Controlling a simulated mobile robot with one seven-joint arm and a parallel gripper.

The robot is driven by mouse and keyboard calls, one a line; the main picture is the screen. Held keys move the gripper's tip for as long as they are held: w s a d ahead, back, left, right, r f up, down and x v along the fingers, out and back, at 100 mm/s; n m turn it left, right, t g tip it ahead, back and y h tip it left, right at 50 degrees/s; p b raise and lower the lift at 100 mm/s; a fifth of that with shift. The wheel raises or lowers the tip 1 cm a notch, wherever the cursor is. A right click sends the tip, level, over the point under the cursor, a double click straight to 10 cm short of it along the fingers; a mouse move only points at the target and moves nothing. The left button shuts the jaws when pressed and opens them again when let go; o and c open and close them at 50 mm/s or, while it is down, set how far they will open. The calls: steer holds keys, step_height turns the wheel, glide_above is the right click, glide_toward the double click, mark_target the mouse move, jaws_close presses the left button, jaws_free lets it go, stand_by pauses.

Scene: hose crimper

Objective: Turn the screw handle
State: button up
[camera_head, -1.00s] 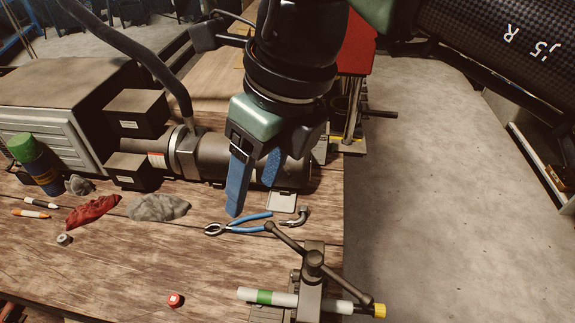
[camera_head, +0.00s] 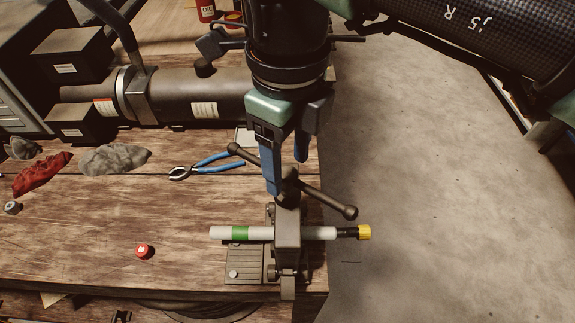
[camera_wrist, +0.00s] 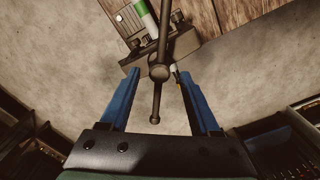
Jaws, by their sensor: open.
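The screw handle (camera_head: 325,196) is a dark bar with ball ends, lying diagonally across the top of the crimper's screw. The crimper (camera_head: 288,238) stands at the front right of the bench, with a grey hose (camera_head: 260,233) lying through it. The hose has a green band at left and a yellow end at right. My gripper (camera_head: 287,178) is open, with blue fingers pointing down at the handle's hub. In the wrist view, the handle (camera_wrist: 158,70) runs lengthwise between the open fingers of my gripper (camera_wrist: 157,80). I cannot tell whether a finger touches it.
Blue-handled pliers (camera_head: 205,165) lie left of the handle. A red cap (camera_head: 144,251), a grey rag (camera_head: 115,159) and a red rag (camera_head: 42,174) lie farther left. A large black cylinder (camera_head: 190,97) lies behind. The bench edge is just right of the crimper, with open floor beyond.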

steer(key=shift+f, duration=0.55)
jaws_close()
stand_by(1.1)
